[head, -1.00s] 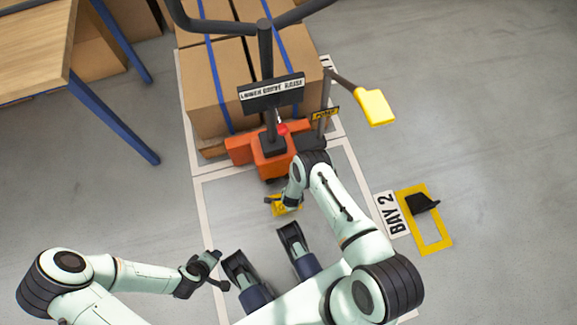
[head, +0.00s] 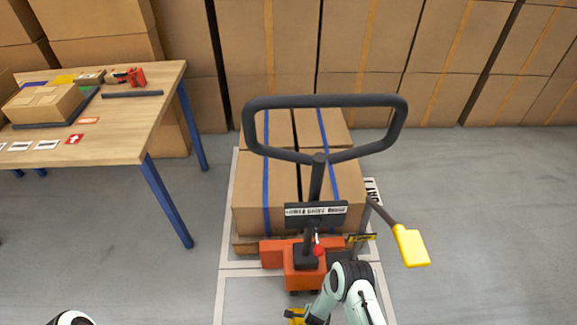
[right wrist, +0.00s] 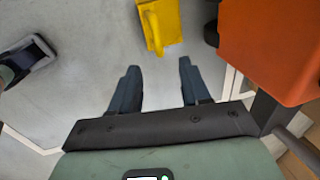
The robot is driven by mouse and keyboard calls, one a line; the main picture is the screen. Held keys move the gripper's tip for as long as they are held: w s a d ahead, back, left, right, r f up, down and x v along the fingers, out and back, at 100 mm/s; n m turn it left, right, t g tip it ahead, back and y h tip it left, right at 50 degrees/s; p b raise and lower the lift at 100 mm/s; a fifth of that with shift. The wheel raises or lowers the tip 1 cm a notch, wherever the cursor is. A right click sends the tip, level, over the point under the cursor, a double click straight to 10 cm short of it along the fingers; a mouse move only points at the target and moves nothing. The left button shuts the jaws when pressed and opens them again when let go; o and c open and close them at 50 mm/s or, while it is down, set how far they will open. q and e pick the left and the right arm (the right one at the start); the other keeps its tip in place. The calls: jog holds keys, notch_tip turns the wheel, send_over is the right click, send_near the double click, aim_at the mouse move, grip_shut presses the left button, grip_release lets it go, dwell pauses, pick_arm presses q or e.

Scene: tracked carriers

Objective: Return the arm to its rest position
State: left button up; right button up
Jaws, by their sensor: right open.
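My right arm (head: 345,292) comes up from the bottom edge in the head view, just in front of the orange pallet truck (head: 304,284). In the right wrist view my right gripper (right wrist: 157,76) is open, with nothing between its fingers. A yellow piece (right wrist: 161,24) is just beyond the fingertips, apart from them. The truck's orange body (right wrist: 270,45) is close on the right. Only a piece of my left arm (head: 70,318) shows at the bottom left; its gripper is out of view.
The truck's dark loop handle (head: 325,101) rises behind my right arm, with a yellow paddle (head: 411,246) to its right. Strapped cartons (head: 283,190) stand behind. A wooden table (head: 130,130) is at the left. The floor at right (head: 490,220) is clear.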

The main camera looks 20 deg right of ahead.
pick_arm(q)
jog(key=s+d+r+g+p, duration=0.1)
jog(key=s+r+p, duration=0.2)
jog(key=r+p, duration=1.2)
jog(key=shift+d+r+g+h+p, duration=0.3)
jog(key=shift+g+p, duration=0.1)
jog(key=shift+p, duration=0.05)
pick_arm(e)
jog(key=s+a+r+n+g+y, duration=0.1)
jog(key=s+r+n, duration=0.4)
jog(key=r, duration=0.6)
jog(key=s+a+r+n+g+y, duration=0.1)
jog(key=s+a+r+n, duration=0.1)
jog(key=s+r+n, duration=0.4)
jog(key=s+a+r+n+g+y, duration=0.1)
jog(key=s+r+n, duration=0.4)
jog(key=r, duration=1.1)
jog(key=shift+s+a+r+n+y, duration=0.4)
jog(key=shift+s+a+y, duration=0.2)
jog(key=shift+s+a, duration=0.25)
